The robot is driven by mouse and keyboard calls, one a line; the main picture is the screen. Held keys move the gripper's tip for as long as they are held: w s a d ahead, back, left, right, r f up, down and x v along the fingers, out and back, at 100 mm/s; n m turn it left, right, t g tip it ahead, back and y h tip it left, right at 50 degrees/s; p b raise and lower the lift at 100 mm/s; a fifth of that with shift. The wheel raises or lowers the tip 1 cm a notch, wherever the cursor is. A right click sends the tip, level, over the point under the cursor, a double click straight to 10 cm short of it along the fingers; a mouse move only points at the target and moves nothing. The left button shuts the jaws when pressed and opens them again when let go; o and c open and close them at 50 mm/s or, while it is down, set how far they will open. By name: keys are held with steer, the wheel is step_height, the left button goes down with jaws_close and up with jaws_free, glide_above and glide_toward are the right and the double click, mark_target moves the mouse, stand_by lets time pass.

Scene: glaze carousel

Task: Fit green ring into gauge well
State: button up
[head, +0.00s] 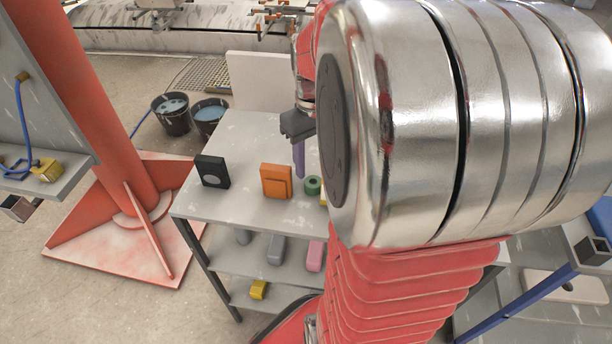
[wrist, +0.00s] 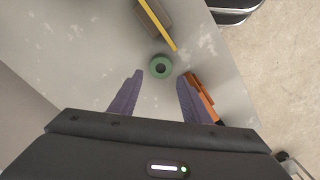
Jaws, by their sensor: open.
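The green ring (head: 313,186) lies on the grey table top (head: 238,204), partly hidden by my arm in the head view. My gripper (head: 299,172) points down over the table beside the orange block. In the wrist view my gripper (wrist: 159,78) has its two purple fingers apart with nothing between them. I cannot make out a gauge well in either view.
An orange block (head: 276,181) stands close to the right finger in the wrist view (wrist: 201,98). A grey-brown block with a yellow edge (wrist: 156,22) is beyond the ring. A black box (head: 212,171) stands left. Lower shelves hold several coloured pieces. A red post (head: 105,95) rises left.

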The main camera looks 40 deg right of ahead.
mark_target(313, 181)
steer(key=shift+s+f, duration=0.15)
steer(key=shift+f, duration=1.15)
steer(key=shift+s+f, duration=0.15)
steer(key=shift+f, duration=1.15)
steer(key=c, duration=0.9)
steer(key=shift+r, duration=0.1)
step_height(313, 181, up, 18)
steer(key=shift+f, duration=0.1)
